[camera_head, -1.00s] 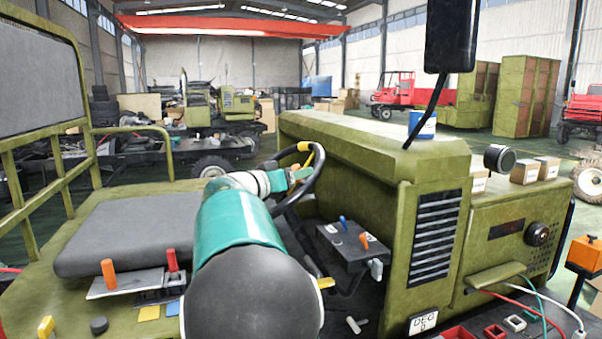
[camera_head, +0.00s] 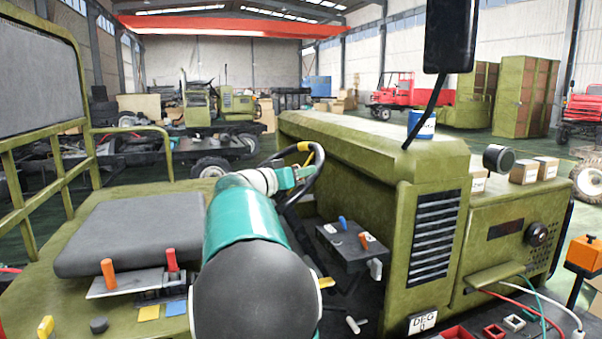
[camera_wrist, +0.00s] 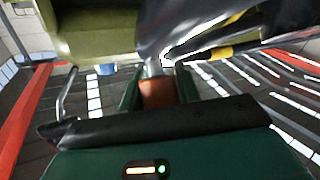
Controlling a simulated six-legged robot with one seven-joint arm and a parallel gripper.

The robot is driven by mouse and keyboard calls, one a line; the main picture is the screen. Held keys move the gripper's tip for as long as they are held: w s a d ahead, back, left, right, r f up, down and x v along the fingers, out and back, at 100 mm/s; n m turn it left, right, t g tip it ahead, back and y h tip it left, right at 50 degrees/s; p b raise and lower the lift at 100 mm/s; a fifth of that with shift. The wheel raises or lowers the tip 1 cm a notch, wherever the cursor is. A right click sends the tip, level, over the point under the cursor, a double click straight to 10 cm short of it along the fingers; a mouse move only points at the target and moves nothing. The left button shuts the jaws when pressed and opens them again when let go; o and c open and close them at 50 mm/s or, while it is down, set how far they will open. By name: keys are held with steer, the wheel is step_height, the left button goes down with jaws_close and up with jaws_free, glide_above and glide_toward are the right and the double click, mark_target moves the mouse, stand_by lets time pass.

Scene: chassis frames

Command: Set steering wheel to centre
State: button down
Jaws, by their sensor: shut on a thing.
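The steering wheel (camera_head: 319,170) is a black ring with a yellow mark near its top, tilted behind the front body. My gripper (camera_head: 303,173) reaches over the seat to the wheel's near left side. In the wrist view my green jaws (camera_wrist: 159,92) are shut on an orange-brown knob (camera_wrist: 158,95) on a silver post at the wheel. The black rim with its yellow band (camera_wrist: 222,53) passes just beyond. A white plate (camera_head: 422,322) on the front body reads DEG above a digit that looks like 0. My arm hides the lower wheel.
A black lever box (camera_head: 345,250) with blue and orange levers stands right of my arm. The grey seat (camera_head: 130,232) and a small orange-and-red lever panel (camera_head: 130,283) are at left. A mirror on a black stalk (camera_head: 450,40) rises at upper right. Wires hang at lower right.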

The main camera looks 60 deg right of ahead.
mark_target(285, 200)
steer(key=shift+w+a+f+m+g+y, duration=0.25)
steer(key=shift+w+a+f+m+g, duration=0.15)
steer(key=shift+a+f+m+g, duration=0.4)
steer(key=shift+w+a+f+m+g+y, duration=0.3)
steer(key=shift+a+m+g, duration=0.3)
steer(key=shift+m+g, duration=0.35)
steer(key=shift+w+a+f+m+g+y, duration=0.25)
steer(key=shift+w+a+f+m+g, duration=0.25)
steer(key=shift+a+m+g, duration=0.35)
steer(key=shift+d, duration=0.15)
steer(key=c, duration=1)
jaws_free()
steer(key=shift+s, duration=0.1)
steer(key=v, duration=1.4)
steer(key=shift+r, duration=0.15)
